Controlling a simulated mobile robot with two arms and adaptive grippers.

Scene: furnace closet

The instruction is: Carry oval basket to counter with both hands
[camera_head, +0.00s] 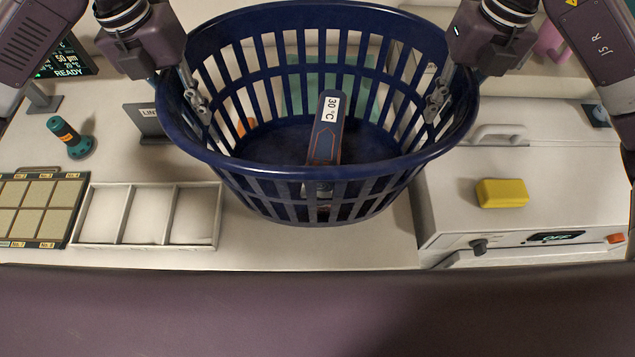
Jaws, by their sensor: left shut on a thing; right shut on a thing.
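The oval basket (340,172) is dark blue with slatted sides and fills the middle of the head view. My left gripper (201,108) is shut on its left rim, and my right gripper (436,106) is shut on its right rim. The basket looks level over the pale counter (330,245); I cannot tell whether its bottom touches. A dark, long object with a "30 °C" label (327,130) shows within the basket's outline; whether it is inside or behind the slats is unclear.
A white three-part tray (129,187), a grid of tan samples (37,207) and a teal knob-like object (69,138) are at left. A white machine (530,205) with a yellow block (501,193) on top stands at right. Bare counter shows in front of the basket.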

